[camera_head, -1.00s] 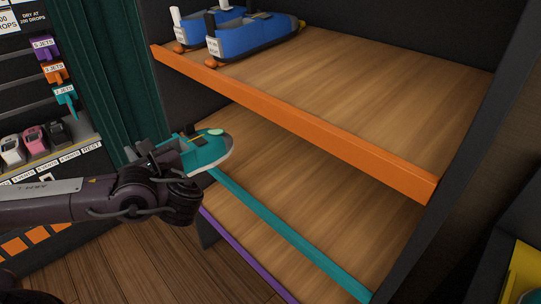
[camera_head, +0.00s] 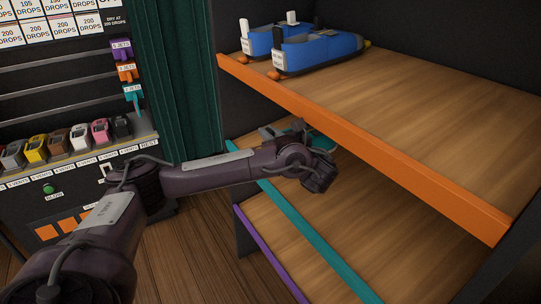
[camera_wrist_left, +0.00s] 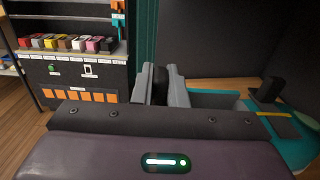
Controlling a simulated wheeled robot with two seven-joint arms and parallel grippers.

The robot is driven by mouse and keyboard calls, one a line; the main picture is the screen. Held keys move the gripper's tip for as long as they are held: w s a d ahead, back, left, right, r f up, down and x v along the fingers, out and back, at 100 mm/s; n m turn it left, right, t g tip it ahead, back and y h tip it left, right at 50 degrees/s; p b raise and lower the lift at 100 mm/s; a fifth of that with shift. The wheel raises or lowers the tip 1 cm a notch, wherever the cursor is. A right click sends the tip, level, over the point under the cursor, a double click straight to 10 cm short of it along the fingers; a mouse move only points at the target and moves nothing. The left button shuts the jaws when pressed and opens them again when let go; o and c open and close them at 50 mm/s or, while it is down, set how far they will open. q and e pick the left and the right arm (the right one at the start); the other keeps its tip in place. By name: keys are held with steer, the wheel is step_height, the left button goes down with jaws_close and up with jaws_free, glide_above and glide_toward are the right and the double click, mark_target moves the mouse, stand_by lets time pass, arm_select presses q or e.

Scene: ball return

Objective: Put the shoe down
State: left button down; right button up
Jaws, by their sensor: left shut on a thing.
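The shoe (camera_head: 320,145) is teal with dark parts. In the head view it shows partly, behind my left arm, over the shelf with the teal edge strip. My left gripper (camera_head: 284,131) is at the near end of the shoe. In the left wrist view the gripper's grey fingers (camera_wrist_left: 164,86) are shut on a dark upright part of the shoe, and its teal body (camera_wrist_left: 296,148) extends to the right. I cannot tell whether the sole touches the shelf. My right gripper is not in view.
The teal-edged shelf (camera_head: 345,215) has bare wood in front and to the right. Above it is an orange-edged shelf (camera_head: 440,110) with two blue shoes (camera_head: 320,52) at its left end. A purple-edged level lies below. A green curtain (camera_head: 180,80) hangs left of the rack.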

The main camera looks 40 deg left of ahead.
arm_select(q)
step_height(320, 180, down, 6)
steer(key=shift+r+b, duration=0.2)
steer(key=shift+b, duration=0.25)
steer(key=shift+w+f, duration=0.15)
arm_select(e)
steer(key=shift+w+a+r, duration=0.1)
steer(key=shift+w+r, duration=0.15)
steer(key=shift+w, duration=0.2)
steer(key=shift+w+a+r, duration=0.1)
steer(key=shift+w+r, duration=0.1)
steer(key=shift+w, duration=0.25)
arm_select(q)
steer(key=shift+f, duration=0.15)
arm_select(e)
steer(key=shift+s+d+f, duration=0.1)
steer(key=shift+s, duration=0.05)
arm_select(q)
steer(key=c, duration=1.5)
jaws_free()
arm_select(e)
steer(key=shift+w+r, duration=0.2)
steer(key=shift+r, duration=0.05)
arm_select(q)
steer(key=shift+o, duration=0.2)
